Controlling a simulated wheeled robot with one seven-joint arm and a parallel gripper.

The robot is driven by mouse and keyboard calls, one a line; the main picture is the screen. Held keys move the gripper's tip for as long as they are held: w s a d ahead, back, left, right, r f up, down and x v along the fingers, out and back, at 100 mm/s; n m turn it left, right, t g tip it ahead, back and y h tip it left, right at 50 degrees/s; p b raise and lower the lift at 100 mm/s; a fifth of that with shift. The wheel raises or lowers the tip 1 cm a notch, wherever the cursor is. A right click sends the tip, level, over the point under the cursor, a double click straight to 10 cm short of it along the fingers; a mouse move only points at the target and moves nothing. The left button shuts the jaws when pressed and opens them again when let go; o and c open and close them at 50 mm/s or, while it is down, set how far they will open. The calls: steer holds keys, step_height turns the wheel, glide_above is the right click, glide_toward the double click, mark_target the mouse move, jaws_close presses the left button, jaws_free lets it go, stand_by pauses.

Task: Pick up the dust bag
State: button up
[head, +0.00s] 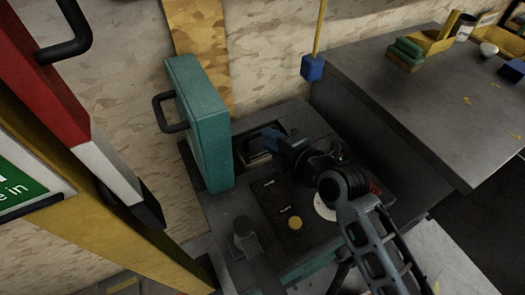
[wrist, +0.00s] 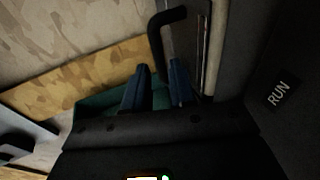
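A dark machine (head: 225,215) stands on the floor with its teal lid (head: 203,120) raised. In the head view, a dark slot behind the lid's right side holds a thin item with pale edges (head: 256,157), which may be the dust bag; its shape is mostly hidden. My gripper (head: 280,141) is over the slot's right end. In the wrist view, the two blue fingers of my gripper (wrist: 157,75) stand apart with a gap between them and nothing clearly held. A pale strip (wrist: 214,45) lies to the right of the fingers, and a black bent handle (wrist: 165,32) is just beyond them.
The raised lid carries a black handle (head: 165,112) and stands left of my gripper. A grey table (head: 430,95) with blocks and cups is at right. A blue block (head: 312,68) hangs on a yellow cord. A red and yellow frame (head: 85,180) is at left.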

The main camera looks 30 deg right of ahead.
steer(key=p+x, duration=0.1)
steer(key=x, duration=0.4)
steer(key=shift+d, duration=0.15)
jaws_close()
stand_by(1.3)
